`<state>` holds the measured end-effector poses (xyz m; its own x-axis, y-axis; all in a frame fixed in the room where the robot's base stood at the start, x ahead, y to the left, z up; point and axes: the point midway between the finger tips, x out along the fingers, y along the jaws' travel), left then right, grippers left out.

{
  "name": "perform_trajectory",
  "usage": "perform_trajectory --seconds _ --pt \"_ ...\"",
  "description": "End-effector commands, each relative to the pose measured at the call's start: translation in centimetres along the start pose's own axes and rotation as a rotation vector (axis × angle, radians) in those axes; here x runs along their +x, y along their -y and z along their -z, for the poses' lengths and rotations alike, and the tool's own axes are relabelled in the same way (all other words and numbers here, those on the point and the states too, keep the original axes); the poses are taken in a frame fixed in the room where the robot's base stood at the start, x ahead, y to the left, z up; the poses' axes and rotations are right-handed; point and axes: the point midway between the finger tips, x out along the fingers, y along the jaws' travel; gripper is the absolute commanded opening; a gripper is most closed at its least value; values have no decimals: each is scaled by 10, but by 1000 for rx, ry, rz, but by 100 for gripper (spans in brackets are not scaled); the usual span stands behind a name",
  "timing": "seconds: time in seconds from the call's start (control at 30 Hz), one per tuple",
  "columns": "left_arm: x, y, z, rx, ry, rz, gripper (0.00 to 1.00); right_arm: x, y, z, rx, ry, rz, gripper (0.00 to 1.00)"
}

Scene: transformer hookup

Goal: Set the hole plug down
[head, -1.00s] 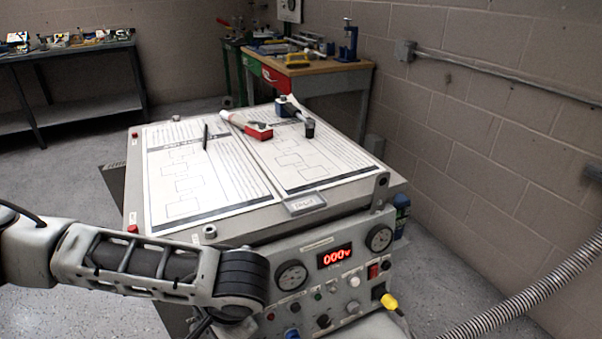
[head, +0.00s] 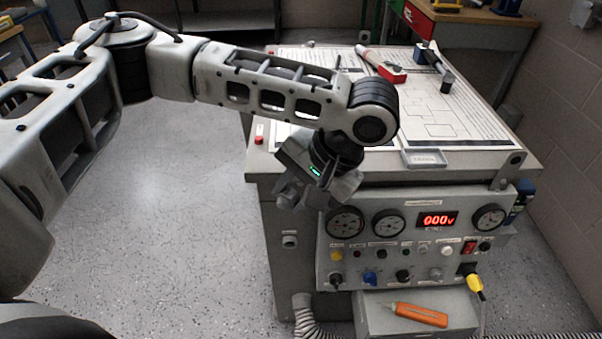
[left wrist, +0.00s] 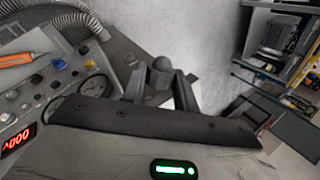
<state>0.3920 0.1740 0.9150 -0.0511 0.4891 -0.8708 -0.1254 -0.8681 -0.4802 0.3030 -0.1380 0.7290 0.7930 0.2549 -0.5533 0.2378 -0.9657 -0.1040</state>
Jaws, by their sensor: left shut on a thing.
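My left gripper (head: 288,196) is at the front left corner of the test bench (head: 258,166), in front of and above the panel edge in the picture. In the left wrist view its two fingers (left wrist: 161,88) are shut on a small dark grey rounded piece, which I take to be the hole plug (left wrist: 162,68). It shows between the fingertips, with its lower part hidden by the gripper body. In the head view I cannot make out the plug clearly. My right gripper is not in view.
The front panel has gauges (head: 345,222), knobs and a red display (head: 437,219). A yellow plug (head: 475,285) sits at its right. An orange tool (head: 418,314) lies on the box below. A small grey tray (head: 425,158) and tools (head: 385,68) lie on top. Floor at left is clear.

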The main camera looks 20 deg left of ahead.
Motion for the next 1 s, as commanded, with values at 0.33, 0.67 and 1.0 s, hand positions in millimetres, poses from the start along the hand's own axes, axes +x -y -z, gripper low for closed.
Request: perform_trajectory --seconds 0.33,0.67,1.0 --pt "-84 -42 -5 354 -201 45 1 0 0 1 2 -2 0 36" --pt "-124 -61 -7 530 -295 65 1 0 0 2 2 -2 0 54" --pt "-126 -62 -7 538 -299 66 1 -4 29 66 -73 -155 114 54"
